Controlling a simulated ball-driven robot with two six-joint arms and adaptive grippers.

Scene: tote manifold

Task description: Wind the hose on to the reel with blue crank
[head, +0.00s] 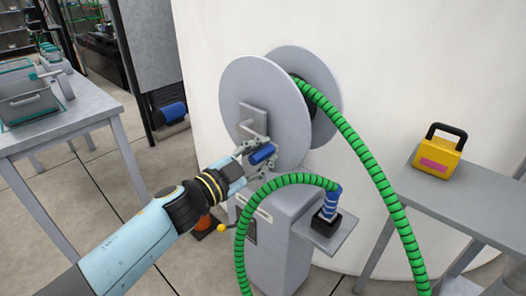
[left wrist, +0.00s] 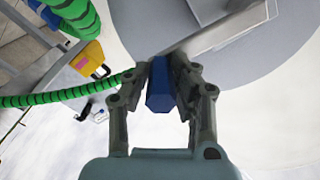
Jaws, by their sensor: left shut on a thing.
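The reel (head: 240,105) has two grey discs and stands against a white curved wall on a grey pedestal (head: 285,235). Its blue crank handle (head: 263,154) sits at the end of a grey crank arm low on the front disc. My left gripper (head: 256,158) is shut on the blue handle; the left wrist view shows the handle (left wrist: 160,88) between both fingers. The green hose (head: 365,160) runs from between the discs down to the right, out of the frame. Another stretch loops up to a blue end fitting (head: 330,204) on a side shelf. My right gripper is not in view.
A grey table (head: 475,195) at right bears a yellow box (head: 439,158) with a black handle. A grey table (head: 75,115) at left bears a tote (head: 27,98).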

